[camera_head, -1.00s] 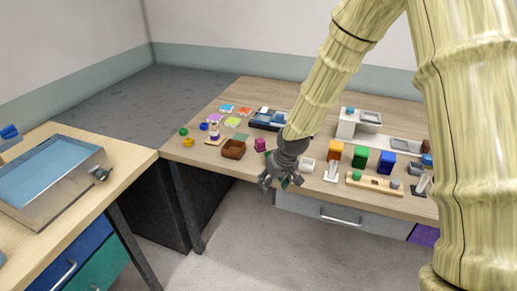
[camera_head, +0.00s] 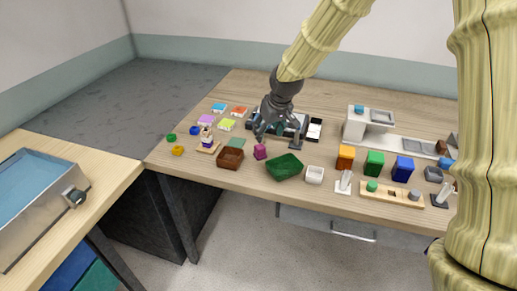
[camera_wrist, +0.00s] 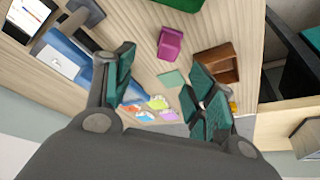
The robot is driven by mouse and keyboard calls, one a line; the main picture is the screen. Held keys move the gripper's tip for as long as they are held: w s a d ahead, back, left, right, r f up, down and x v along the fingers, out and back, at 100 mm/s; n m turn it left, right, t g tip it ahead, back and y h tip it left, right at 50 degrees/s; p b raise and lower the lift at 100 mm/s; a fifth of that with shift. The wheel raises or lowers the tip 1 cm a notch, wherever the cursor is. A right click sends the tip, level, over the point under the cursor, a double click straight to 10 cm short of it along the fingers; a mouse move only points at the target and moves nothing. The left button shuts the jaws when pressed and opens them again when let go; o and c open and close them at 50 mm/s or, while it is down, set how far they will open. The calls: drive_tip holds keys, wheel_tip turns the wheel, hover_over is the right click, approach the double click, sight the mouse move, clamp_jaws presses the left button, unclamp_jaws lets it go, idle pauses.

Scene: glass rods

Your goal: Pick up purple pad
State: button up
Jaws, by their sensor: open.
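The purple pad (camera_head: 206,119) lies flat on the left part of the wooden table, in a group with a blue pad (camera_head: 219,107), an orange-red pad (camera_head: 238,110) and a yellow-green pad (camera_head: 227,124). In the wrist view the purple pad (camera_wrist: 167,115) is small, beyond and between my fingers. My gripper (camera_head: 276,134) is open and empty, above the table to the right of the pads and apart from them. Its two teal-padded fingers (camera_wrist: 160,78) are spread in the wrist view. Nothing hides the purple pad in the head view.
A small figure on a wooden base (camera_head: 207,141) stands just in front of the purple pad. A brown box (camera_head: 230,158), magenta block (camera_head: 260,152) and green tray (camera_head: 285,168) lie along the front.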

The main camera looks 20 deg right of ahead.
sight(260, 146)
drive_tip(key=f, duration=0.1)
drive_tip(key=w+a+f, duration=0.1)
drive_tip(key=w+f, duration=0.1)
drive_tip(key=shift+a+f, duration=0.25)
drive_tip(key=shift+f+p, duration=0.45)
drive_tip(key=shift+f, duration=0.3)
drive_tip(key=shift+s+p+x, duration=0.1)
drive_tip(key=shift+p+x, duration=0.15)
drive_tip(key=shift+x, duration=0.75)
drive_tip(key=shift+s+p+x, duration=0.15)
drive_tip(key=shift+p+x, duration=0.05)
drive_tip(key=shift+x, duration=0.8)
drive_tip(key=shift+f, duration=0.1)
drive_tip(key=c, duration=1.2)
wheel_tip(260, 146, up, 10)
drive_tip(key=shift+r+b, duration=0.1)
drive_tip(key=shift+b, duration=0.65)
